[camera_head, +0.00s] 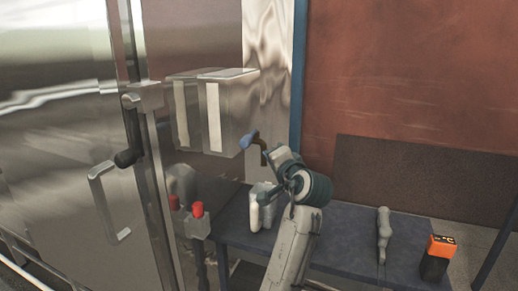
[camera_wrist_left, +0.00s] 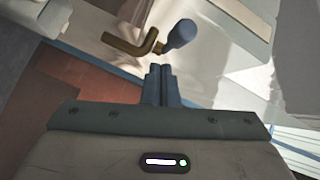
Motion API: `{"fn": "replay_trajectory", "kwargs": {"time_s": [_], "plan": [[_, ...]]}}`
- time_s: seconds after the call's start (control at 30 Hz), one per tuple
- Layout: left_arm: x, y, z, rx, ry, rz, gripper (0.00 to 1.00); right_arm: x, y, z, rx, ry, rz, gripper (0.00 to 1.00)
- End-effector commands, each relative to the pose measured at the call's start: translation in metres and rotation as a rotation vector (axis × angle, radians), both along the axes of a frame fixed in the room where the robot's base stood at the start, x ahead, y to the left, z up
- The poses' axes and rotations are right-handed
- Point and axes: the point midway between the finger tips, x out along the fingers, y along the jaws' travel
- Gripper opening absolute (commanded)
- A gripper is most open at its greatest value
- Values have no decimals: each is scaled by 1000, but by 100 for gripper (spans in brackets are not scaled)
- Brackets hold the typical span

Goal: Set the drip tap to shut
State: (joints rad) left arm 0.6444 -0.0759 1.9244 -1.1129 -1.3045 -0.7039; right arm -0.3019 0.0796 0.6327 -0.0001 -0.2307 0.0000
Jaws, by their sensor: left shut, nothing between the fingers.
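The drip tap has a blue handle (camera_head: 249,139) and a brown, brass-like bent spout (camera_head: 263,152), beside the steel box on the machine's side. In the left wrist view the blue handle (camera_wrist_left: 182,34) lies just beyond the fingertips, slightly right. The bent spout (camera_wrist_left: 130,44) is ahead and to the left. My left gripper (camera_wrist_left: 160,70) is shut and empty, with a small apparent gap to the handle; contact cannot be told. In the head view my left gripper (camera_head: 273,153) is beside the tap, its fingers mostly hidden. My right gripper is not in view.
A blue table (camera_head: 345,230) bears a white bottle (camera_head: 262,207), a grey object (camera_head: 383,230) and an orange-black device (camera_head: 438,258). The steel machine (camera_head: 60,120) has a dark handle (camera_head: 130,130). A red knob (camera_head: 197,209) is low on its side. The table's middle is mostly clear.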

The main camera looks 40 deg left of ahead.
Motion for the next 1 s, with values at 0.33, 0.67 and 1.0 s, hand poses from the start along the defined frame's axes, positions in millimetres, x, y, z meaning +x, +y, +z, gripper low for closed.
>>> {"fn": "replay_trajectory", "kwargs": {"time_s": [0.33, 0.67, 1.0], "plan": [[-3, -70, 34, 90, 256, 89, 0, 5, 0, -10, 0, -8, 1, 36], [10, -42, 36, 99, 270, 98, 0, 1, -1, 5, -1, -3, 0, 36], [39, 18, 29, 98, 271, 98, 0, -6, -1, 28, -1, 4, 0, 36]]}}
